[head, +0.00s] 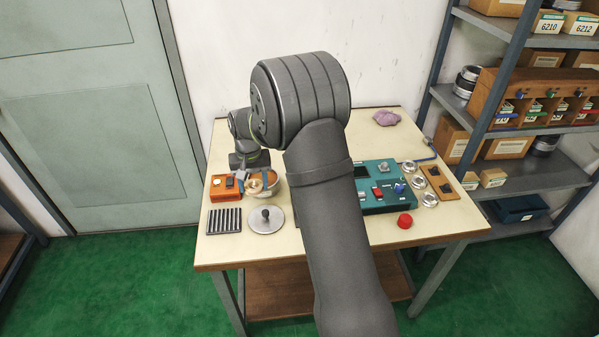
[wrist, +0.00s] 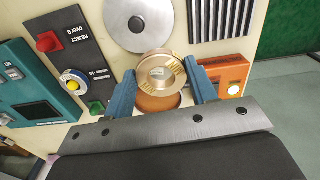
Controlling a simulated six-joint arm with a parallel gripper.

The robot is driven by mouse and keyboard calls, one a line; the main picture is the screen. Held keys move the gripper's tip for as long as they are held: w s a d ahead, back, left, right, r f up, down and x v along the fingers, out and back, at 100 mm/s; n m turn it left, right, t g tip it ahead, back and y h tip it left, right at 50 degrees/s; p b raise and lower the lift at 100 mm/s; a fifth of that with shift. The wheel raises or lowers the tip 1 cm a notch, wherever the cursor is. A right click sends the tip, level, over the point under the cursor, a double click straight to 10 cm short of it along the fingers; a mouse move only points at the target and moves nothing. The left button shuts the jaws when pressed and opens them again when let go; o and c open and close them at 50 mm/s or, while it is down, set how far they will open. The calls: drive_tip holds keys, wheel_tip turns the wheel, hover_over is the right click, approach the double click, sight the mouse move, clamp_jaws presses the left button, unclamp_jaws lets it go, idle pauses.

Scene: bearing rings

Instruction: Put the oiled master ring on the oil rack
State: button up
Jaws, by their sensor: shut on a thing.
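My gripper (wrist: 160,69) has two blue fingers and is shut on a brass-coloured ring (wrist: 145,76), seen nearly face-on in the wrist view. The ring overlaps a round orange-brown pot (wrist: 158,104) behind it; the height between them is hard to judge. In the head view the pot (head: 281,190) is partly hidden by my gripper (head: 262,184). A rack of dark parallel bars (wrist: 222,18), the likely oil rack, lies nearby and bare; it is also front left on the table in the head view (head: 224,220). I cannot tell whether the ring is oily.
A steel disc with a black knob (head: 265,218) lies beside the rack. An orange box (head: 226,188) stands left of the pot. A teal instrument (head: 388,196), a red button-like piece (head: 405,220) and several metal rings (head: 422,183) are on the right. My arm hides the table's middle.

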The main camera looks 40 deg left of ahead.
drive_tip(key=n, duration=0.2)
hover_over(224, 220)
drive_tip(key=f, duration=0.1)
drive_tip(key=shift+a+f, duration=0.1)
drive_tip(key=shift+f, duration=1.9)
drive_tip(key=shift+f, duration=0.1)
drive_tip(key=shift+f, duration=0.6)
drive_tip(key=shift+f, duration=0.7)
idle(0.3)
drive_tip(key=o, duration=1.2)
drive_tip(key=shift+o, duration=0.2)
